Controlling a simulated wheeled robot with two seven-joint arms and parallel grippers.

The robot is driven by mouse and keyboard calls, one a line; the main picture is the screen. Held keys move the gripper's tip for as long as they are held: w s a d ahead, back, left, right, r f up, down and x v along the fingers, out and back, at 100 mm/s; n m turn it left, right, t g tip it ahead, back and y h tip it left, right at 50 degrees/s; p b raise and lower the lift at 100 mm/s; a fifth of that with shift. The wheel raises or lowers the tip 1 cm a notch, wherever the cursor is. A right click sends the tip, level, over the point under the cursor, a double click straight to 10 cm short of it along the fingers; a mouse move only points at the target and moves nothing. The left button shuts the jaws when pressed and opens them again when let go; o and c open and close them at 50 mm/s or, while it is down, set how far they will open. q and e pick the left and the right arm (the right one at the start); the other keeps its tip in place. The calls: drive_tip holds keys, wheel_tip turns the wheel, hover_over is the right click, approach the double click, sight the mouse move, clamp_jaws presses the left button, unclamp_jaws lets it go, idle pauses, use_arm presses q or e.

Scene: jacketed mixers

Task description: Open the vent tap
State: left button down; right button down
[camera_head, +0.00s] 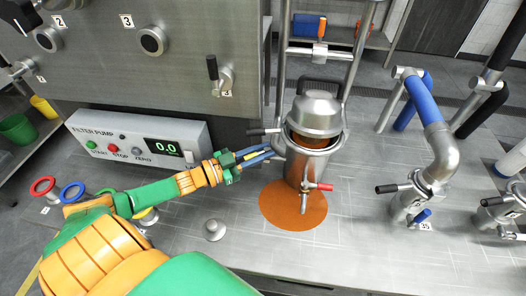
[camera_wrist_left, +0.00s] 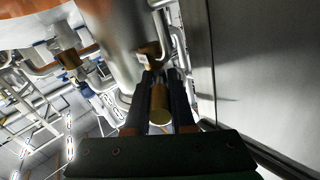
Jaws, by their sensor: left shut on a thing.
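A steel mixer vessel (camera_head: 305,160) stands on the steel bench, with a domed lid (camera_head: 315,112) tilted over orange contents. A black lever (camera_head: 263,131) sticks out on its left side, and a tap with a red handle (camera_head: 318,187) is low on its front. I cannot tell which one is the vent tap. My left gripper (camera_head: 268,154) reaches the vessel's left side, below the black lever. In the left wrist view, its fingers (camera_wrist_left: 164,88) are shut on a brass-coloured cylinder (camera_wrist_left: 160,104) close beside the steel wall. My right gripper is not in view.
A round orange patch (camera_head: 285,212) lies under the vessel. A filter pump box (camera_head: 135,137) reading 0.0 stands at the left under a steel panel (camera_head: 150,75). Pipes with a blue sleeve (camera_head: 422,97) rise at the right.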

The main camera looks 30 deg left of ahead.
use_arm(q)
drive_tip(key=c, duration=0.8)
unclamp_jaws()
drive_tip(key=shift+w, duration=0.1)
drive_tip(key=shift+o, duration=0.2)
drive_tip(key=v, duration=0.7)
